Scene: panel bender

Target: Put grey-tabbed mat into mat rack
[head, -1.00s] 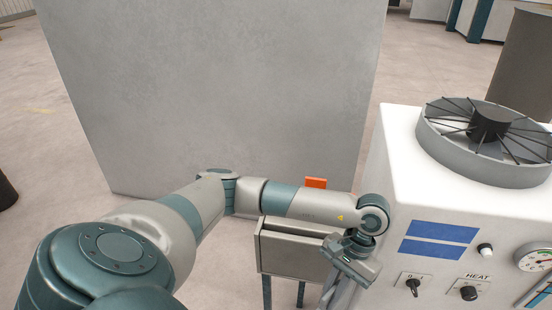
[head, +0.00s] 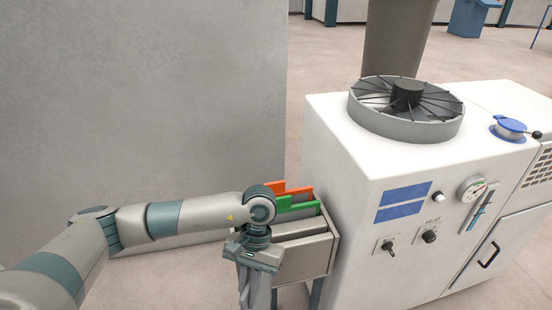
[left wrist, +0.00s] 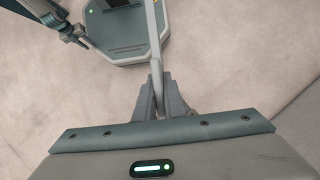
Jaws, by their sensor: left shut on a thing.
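My left gripper (head: 257,262) points down in front of the mat rack, at its left side in the head view. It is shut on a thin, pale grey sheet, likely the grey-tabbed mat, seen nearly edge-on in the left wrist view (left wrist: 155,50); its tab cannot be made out. The mat rack (head: 306,256) is a grey metal box on legs, partly hidden by my left arm. An orange tab (head: 297,188) and a green tab (head: 300,204) stick up at its back. A dark teal arm part, perhaps my right gripper (left wrist: 76,36), shows at the wrist view's upper left.
A white machine (head: 340,150) with a round fan guard (head: 407,118), knobs and a gauge stands close to the rack's right. A large grey panel (head: 150,110) stands behind my left arm. The floor (head: 330,60) is open beyond.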

